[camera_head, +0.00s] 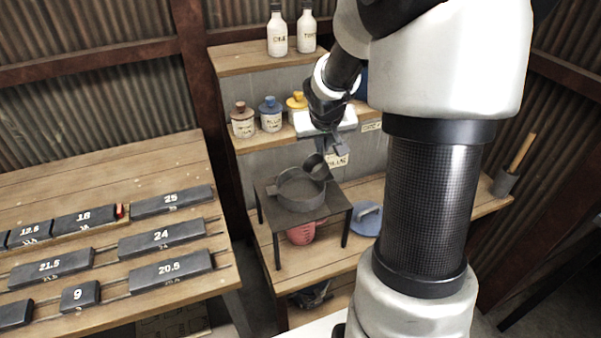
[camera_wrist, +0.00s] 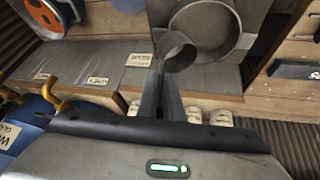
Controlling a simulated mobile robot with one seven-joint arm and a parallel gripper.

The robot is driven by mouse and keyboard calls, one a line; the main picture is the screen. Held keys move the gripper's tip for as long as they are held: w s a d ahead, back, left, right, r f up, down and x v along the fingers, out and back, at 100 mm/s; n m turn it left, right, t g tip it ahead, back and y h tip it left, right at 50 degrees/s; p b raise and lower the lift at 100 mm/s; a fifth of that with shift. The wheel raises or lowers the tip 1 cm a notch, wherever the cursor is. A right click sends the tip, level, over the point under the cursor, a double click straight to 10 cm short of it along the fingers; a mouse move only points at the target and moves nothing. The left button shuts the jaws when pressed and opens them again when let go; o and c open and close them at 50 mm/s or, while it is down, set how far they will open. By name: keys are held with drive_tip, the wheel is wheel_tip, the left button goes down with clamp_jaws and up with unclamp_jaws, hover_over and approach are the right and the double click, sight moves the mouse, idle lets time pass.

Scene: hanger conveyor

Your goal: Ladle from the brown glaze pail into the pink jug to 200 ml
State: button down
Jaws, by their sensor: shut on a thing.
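My gripper (camera_head: 326,146) is shut on a small dark grey round cup (camera_head: 315,164), which looks like the ladle's bowl. In the wrist view my fingers (camera_wrist: 172,112) point at this cup (camera_wrist: 178,52), seen open-end on; I cannot see any liquid in it. It is just above or at the rim of a wider grey ring-shaped vessel on a dark stand; I cannot tell whether they touch. The pink jug (camera_head: 301,232) is low beneath the stand, partly hidden by it. I cannot make out a brown glaze pail in either view.
The dark stand (camera_head: 328,206) carries the grey round vessel (camera_head: 288,199). A blue round thing (camera_head: 367,218) lies right of it. Small jars (camera_head: 243,122) and white bottles (camera_head: 277,34) line shelves behind. A bench with numbered dark blocks (camera_head: 170,268) is at left.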

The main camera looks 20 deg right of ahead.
drive_tip(key=shift+d+r+y+p, duration=0.25)
drive_tip(key=shift+d+y+p, duration=0.05)
drive_tip(key=shift+p, duration=1.65)
drive_tip(key=shift+f, duration=0.25)
drive_tip(key=shift+p, duration=0.4)
drive_tip(key=shift+s+d+r+p, duration=0.1)
drive_tip(key=shift+d+p, duration=0.05)
drive_tip(key=shift+p, duration=0.3)
drive_tip(key=shift+d+m+y+p, duration=0.3)
drive_tip(key=shift+y+p, duration=0.3)
drive_tip(key=shift+p, duration=0.55)
drive_tip(key=shift+d+f+y, duration=0.2)
drive_tip(key=shift+f+y, duration=0.2)
drive_tip(key=shift+f, duration=0.4)
drive_tip(key=shift+d+f+m+y, duration=0.25)
drive_tip(key=shift+d+f+y, duration=0.1)
drive_tip(key=shift+y, duration=0.35)
drive_tip(key=shift+d+f+m+y, duration=0.25)
drive_tip(key=shift+d+y, duration=0.1)
drive_tip(key=shift+y, duration=0.35)
